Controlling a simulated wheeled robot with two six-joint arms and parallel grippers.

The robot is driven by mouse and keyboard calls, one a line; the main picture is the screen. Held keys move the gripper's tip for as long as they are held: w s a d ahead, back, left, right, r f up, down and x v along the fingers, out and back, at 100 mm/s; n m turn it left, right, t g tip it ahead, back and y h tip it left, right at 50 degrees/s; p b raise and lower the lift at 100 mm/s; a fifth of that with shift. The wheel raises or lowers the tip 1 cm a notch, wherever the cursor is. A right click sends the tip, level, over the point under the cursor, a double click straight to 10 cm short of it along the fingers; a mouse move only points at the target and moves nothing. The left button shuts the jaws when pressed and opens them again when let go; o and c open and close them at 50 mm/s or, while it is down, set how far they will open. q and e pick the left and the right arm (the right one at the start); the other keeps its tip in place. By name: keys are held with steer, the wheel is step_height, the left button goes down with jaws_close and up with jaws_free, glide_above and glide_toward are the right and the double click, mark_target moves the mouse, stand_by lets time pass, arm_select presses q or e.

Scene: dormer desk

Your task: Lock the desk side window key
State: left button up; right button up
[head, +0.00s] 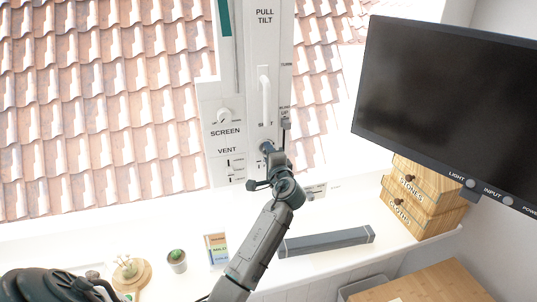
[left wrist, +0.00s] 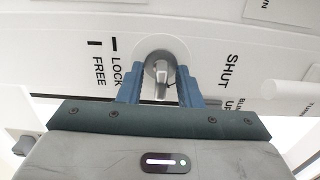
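The window key (left wrist: 161,88) is a small grey metal tab in a round lock barrel on the white window frame. The words LOCK and FREE, each with a black mark, are printed beside it in the left wrist view. My left gripper (left wrist: 158,85) has its two blue fingers on either side of the key, with a visible gap to it on both sides. In the head view my left gripper (head: 268,150) is at the lower end of the window's middle post and hides the key. My right gripper is not in view.
A white pull handle (head: 265,97) is just above the lock, with a screen knob (head: 224,116) to its left. A monitor (head: 450,100) hangs at right above wooden drawers (head: 420,195). A potted cactus (head: 177,261) and dark bar (head: 327,241) are on the sill.

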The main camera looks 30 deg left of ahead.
arm_select(q)
steer(key=shift+s+d+f, duration=0.1)
steer(key=shift+s+d, duration=0.1)
steer(key=b+v, duration=0.4)
steer(key=v, duration=0.6)
steer(key=shift+b, duration=0.35)
steer(key=shift+s, duration=0.1)
